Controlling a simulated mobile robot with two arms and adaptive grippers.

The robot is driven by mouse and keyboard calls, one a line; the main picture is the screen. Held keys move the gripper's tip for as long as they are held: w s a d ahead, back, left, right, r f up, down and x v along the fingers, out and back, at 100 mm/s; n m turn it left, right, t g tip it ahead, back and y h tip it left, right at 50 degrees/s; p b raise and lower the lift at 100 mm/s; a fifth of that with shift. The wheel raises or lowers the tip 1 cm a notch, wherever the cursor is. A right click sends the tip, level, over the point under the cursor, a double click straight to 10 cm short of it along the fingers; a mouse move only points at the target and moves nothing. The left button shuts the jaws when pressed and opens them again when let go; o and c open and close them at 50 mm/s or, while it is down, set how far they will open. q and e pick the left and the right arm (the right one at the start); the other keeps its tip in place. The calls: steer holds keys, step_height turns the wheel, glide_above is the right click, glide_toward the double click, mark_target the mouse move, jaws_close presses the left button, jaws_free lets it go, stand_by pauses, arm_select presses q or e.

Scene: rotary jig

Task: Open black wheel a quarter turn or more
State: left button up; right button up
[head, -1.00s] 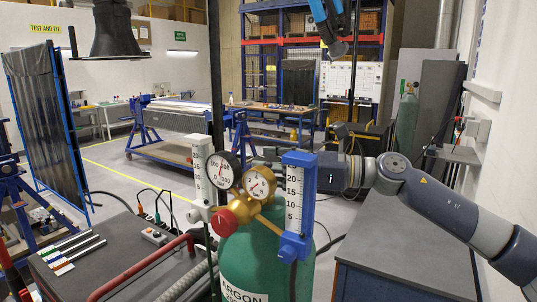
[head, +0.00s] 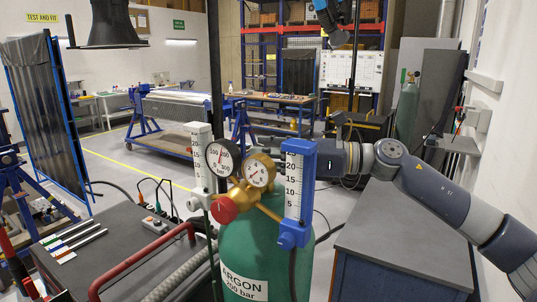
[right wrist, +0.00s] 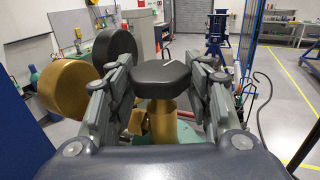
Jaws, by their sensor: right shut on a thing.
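The black wheel (right wrist: 160,72) sits on a brass stem in the middle of the right wrist view. It has a faceted rim and a short white mark. My right gripper (right wrist: 162,84) is shut on it, with one finger on each side. In the head view my right arm reaches in from the right; its fingers and the black wheel are hidden behind the blue flowmeter (head: 299,190) and gauges. The green argon cylinder (head: 262,245) stands upright below, with a brass regulator and a red knob (head: 223,210). My left gripper is not in view.
Two round gauges (head: 260,171) and a white flowmeter (head: 202,160) crowd the regulator. A dark bench (head: 120,260) with a red bar (head: 140,258) lies at left. A grey-topped cabinet (head: 400,235) stands under my right arm, its top clear.

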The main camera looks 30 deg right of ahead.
steer(key=shift+w+n+g+y, duration=0.1)
steer(key=shift+n+g+y, duration=0.4)
steer(key=shift+n+g, duration=0.15)
steer(key=shift+r+n+g+y, duration=0.1)
steer(key=shift+n+g+y, duration=0.65)
steer(key=shift+g, duration=0.4)
steer(key=n+g+y, duration=0.1)
steer(key=n+g, duration=0.1)
steer(key=g, duration=0.1)
steer(key=shift+w+g, duration=0.1)
steer(key=shift+g, duration=0.2)
steer(key=shift+n+g, duration=1.8)
steer(key=shift+g, duration=1)
steer(key=o, duration=1.1)
